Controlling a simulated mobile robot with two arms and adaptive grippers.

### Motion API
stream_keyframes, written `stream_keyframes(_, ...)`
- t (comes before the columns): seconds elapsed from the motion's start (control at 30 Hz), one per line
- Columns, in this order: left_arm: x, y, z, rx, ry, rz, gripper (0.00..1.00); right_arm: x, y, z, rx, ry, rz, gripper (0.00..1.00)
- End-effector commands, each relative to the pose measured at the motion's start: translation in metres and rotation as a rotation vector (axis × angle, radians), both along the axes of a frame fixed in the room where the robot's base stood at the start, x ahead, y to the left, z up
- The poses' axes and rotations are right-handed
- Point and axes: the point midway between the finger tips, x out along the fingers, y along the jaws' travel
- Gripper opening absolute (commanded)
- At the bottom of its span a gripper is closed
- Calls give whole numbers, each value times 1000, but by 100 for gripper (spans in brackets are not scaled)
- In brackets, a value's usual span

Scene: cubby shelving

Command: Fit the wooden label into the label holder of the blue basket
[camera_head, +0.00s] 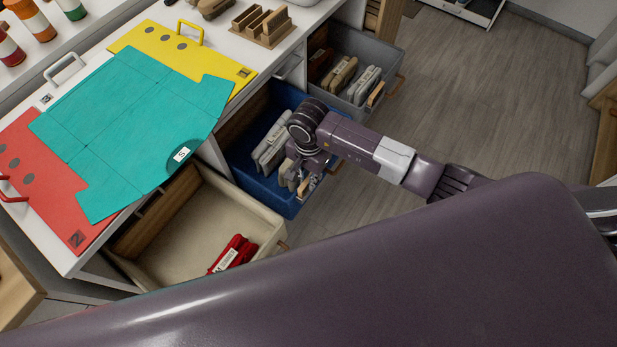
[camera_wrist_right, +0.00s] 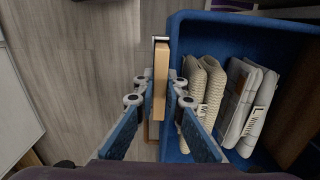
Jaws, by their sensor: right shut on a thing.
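The blue basket (camera_head: 239,170) is pulled out from under the white counter; its rim fills the right of the right wrist view (camera_wrist_right: 215,20). My right gripper (camera_head: 303,181) is at the basket's front wall. In the right wrist view my right gripper (camera_wrist_right: 160,100) is shut on the wooden label (camera_wrist_right: 161,72), a thin light piece seen edge-on beside the front wall. A small metallic edge at the label's far end (camera_wrist_right: 160,39) looks like the label holder. I cannot tell whether the label is inside it. My left gripper is not in view.
Folded light items (camera_head: 271,143) lie inside the blue basket. A grey basket (camera_head: 345,45) and a beige basket (camera_head: 205,205) stand open on either side. The wooden floor (camera_head: 500,110) at right is clear.

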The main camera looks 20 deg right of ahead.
Motion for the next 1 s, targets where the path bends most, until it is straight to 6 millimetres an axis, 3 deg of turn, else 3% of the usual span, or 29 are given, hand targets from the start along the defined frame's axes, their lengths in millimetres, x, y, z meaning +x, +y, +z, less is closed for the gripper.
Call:
stream_keyframes(0.5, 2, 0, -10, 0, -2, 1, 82, 1, 0, -10, 0, -1, 1, 0)
stream_keyframes(0.53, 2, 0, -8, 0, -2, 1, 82, 0, 0, -9, -1, -1, 1, 13)
stream_keyframes(0.67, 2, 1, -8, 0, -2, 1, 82, -1, -1, -10, -2, 3, 1, 28)
stream_keyframes(1.0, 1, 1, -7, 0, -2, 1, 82, -3, -1, -10, -4, 8, 1, 28)
